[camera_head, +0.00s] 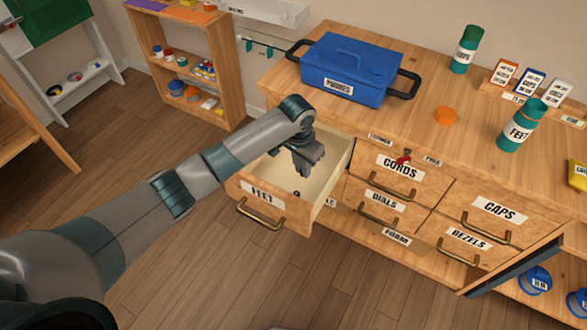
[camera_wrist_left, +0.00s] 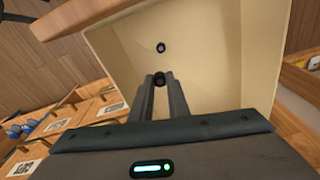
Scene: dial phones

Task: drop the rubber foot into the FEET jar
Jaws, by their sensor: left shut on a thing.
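My left gripper (camera_head: 308,172) reaches down into the open FEET drawer (camera_head: 262,201). In the left wrist view its fingertips (camera_wrist_left: 160,81) are shut on a small dark round rubber foot (camera_wrist_left: 159,80). Another dark foot (camera_wrist_left: 161,47) lies on the pale drawer floor beyond the fingertips; a dark foot (camera_head: 296,193) also shows in the drawer in the head view. The held foot is hidden or too small to tell in the head view. The teal FEET jar (camera_head: 517,133) stands upright on the counter at the right, well away from the gripper. My right gripper is not in view.
A blue toolbox (camera_head: 350,66) stands on the counter behind the drawer. An orange disc (camera_head: 446,115) lies left of the FEET jar. A teal CAPS jar (camera_head: 466,50) and small labelled cards (camera_head: 528,82) stand farther back. Closed drawers, including CORDS (camera_head: 400,168), are to the right.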

